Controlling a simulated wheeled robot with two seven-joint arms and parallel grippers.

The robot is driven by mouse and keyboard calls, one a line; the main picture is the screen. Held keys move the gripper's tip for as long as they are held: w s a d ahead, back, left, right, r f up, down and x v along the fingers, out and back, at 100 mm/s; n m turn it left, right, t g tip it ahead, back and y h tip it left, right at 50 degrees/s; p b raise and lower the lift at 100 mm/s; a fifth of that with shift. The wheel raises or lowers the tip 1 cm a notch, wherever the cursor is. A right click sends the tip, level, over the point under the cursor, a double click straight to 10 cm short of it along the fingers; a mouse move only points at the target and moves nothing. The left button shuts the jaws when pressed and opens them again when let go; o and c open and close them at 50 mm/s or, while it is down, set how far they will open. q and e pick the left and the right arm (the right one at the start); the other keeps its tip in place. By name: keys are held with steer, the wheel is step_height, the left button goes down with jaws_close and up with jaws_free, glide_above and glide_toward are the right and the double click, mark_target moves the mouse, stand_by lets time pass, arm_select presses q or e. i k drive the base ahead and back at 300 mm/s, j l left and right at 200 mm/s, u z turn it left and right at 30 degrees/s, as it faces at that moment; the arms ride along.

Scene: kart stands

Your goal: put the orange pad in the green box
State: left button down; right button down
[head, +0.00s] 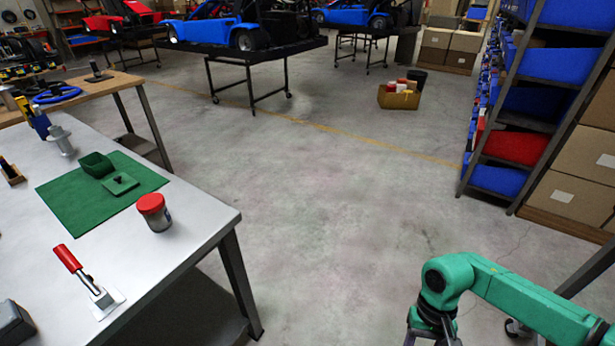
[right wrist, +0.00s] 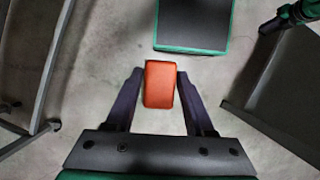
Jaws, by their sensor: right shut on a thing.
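The orange pad (right wrist: 158,88) is between the two dark fingers of my right gripper (right wrist: 160,75), which is shut on it. The pad is held above the concrete floor. In the head view my right arm is at the lower right, well away from the table, and its gripper is cut off by the bottom edge. The green box (head: 97,164) stands open on a green mat (head: 75,208) on the table at the left. A green lid (head: 120,184) with a dark knob lies beside it. My left gripper is not in view.
The white-topped table (head: 195,207) also holds a red-lidded jar (head: 154,212), a red-handled clamp (head: 85,275) and a grey metal cylinder (head: 61,141). Open floor (head: 330,220) lies between the table and the shelf of blue bins (head: 545,110). A cardboard box (head: 399,96) stands on the floor farther back.

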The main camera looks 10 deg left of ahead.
mark_target(99, 170)
steer(key=i+l, duration=0.15)
steer(key=i, duration=0.35)
steer(key=i+l, duration=0.15)
steer(key=i, duration=0.4)
steer(key=i+l, duration=0.15)
steer(key=i, duration=0.35)
steer(key=i+l, duration=0.15)
steer(key=i, duration=0.35)
steer(key=i+j+u, duration=0.2)
steer(key=u, duration=0.2)
steer(key=i+j+u, duration=0.1)
steer(key=i+u, duration=0.2)
steer(key=u, duration=0.15)
steer(key=i+u, duration=0.25)
steer(key=u, duration=0.15)
steer(key=i+l+u, duration=0.1)
steer(key=i+u, duration=0.3)
steer(key=i+l+u, duration=0.1)
steer(key=u, duration=0.35)
steer(key=i+l, duration=0.05)
